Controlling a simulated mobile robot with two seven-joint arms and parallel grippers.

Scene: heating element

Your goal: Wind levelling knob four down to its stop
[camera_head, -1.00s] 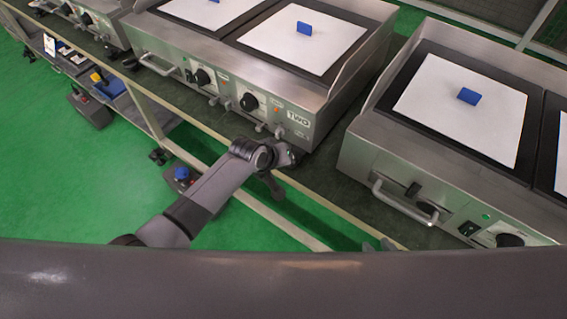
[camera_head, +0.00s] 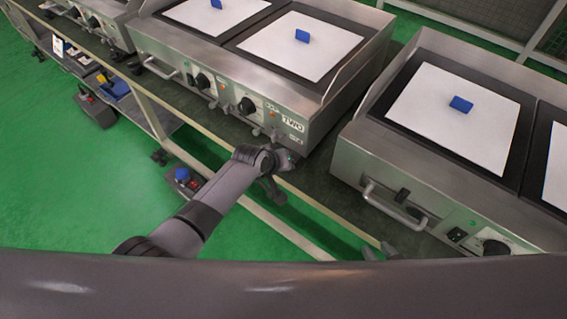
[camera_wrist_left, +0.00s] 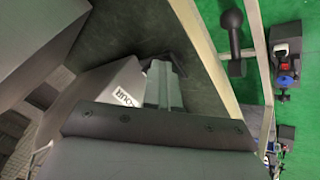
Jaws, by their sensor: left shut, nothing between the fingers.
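My left gripper (camera_wrist_left: 165,85) shows in the left wrist view as grey fingers closed together, with nothing between them, pointing at the dark bench top. In the head view its arm comes in from the left and ends beside the front corner of the griddle marked TWO (camera_head: 335,105); the fingers are largely hidden behind the wrist. Small fittings (camera_head: 256,131) sit low on that griddle's front; I cannot tell which is levelling knob four. My right gripper (camera_head: 380,250) barely shows above the dark bar at the bottom, too small to read.
Another griddle (camera_head: 365,160) stands at the right, with a dark gap of bench between. A ball-ended black lever (camera_wrist_left: 235,40) stands by the pale rail in the wrist view. Control boxes (camera_head: 183,182) lie at the left over green floor (camera_head: 80,200).

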